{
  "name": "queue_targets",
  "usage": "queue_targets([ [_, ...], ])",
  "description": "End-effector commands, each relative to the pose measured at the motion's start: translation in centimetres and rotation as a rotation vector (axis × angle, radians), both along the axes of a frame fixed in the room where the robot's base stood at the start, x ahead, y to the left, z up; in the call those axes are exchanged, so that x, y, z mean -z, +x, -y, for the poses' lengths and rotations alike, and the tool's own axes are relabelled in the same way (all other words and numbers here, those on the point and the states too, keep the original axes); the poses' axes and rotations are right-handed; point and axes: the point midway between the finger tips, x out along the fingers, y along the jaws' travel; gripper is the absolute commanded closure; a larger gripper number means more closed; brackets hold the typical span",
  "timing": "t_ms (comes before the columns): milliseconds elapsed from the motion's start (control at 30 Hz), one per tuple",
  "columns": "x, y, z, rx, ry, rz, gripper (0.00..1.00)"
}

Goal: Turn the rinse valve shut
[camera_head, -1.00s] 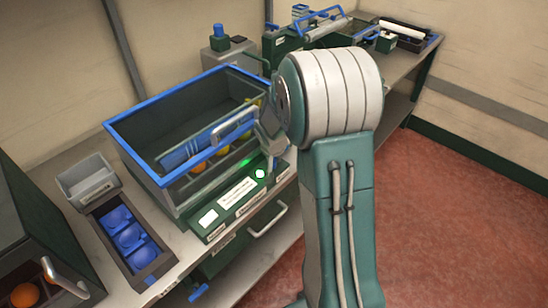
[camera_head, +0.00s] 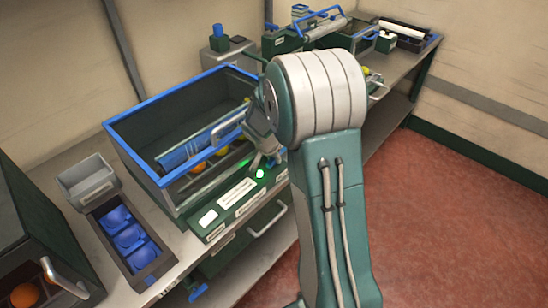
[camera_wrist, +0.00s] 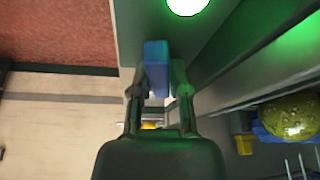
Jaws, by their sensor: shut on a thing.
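In the wrist view my gripper (camera_wrist: 157,78) is shut on a blue handle (camera_wrist: 157,58), which looks like the rinse valve's lever. The handle stands between the two fingers, against a grey-green surface. In the head view my gripper (camera_head: 264,160) is at the right front corner of the blue-rimmed wash tank (camera_head: 150,101), close to a lit green lamp (camera_head: 260,173). The handle is hidden there behind my gripper and arm. The lamp also glows at the top of the wrist view (camera_wrist: 187,4).
Another blue handle (camera_head: 198,293) sits low in front. The red floor (camera_head: 450,200) is clear at right.

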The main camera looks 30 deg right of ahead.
Motion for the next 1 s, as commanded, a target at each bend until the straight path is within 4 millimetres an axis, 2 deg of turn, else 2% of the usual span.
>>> queue_targets([
  [300, 0.38, -0.26, -0.20, 0.001, 0.003, -0.009, 1.00],
  [333, 0.38, -0.26, -0.20, 0.001, 0.003, -0.009, 0.64],
  [367, 0.37, -0.24, -0.19, 0.001, 0.004, -0.009, 0.51],
  [400, 0.34, -0.22, -0.18, 0.001, 0.003, -0.008, 0.43],
  [800, 0.08, -0.11, -0.06, -0.008, 0.002, -0.003, 0.43],
  [1000, 0.06, -0.14, -0.03, -0.105, 0.002, -0.002, 0.43],
])
